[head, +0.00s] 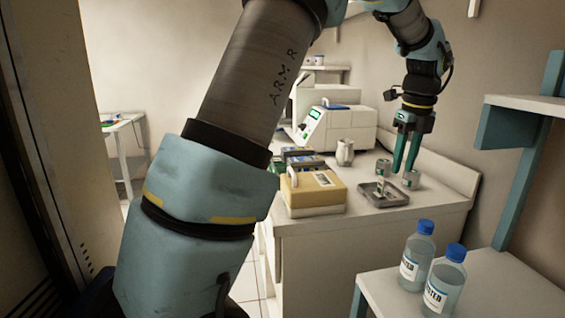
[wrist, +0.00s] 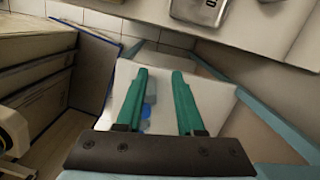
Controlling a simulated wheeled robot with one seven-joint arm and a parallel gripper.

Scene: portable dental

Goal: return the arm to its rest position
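My gripper (head: 402,168) is at the right of the head view, with its two green fingers pointing down over the counter by a small metal tray (head: 382,198). In the wrist view the fingers (wrist: 160,72) stand apart with nothing held between them. My arm reaches across the head view, bent, and its near links cover much of the middle. Small jars stand at the tray: one (head: 383,168) left of the fingers and one (head: 411,181) just right of them. The head view does not clearly show whether the fingertips touch anything.
A beige box (head: 313,192), a white machine (head: 338,130) and a pitcher (head: 345,152) stand on the counter. Two blue-capped bottles (head: 417,257) (head: 444,284) stand on a low white shelf (head: 505,290). A higher shelf (head: 525,104) juts out at right.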

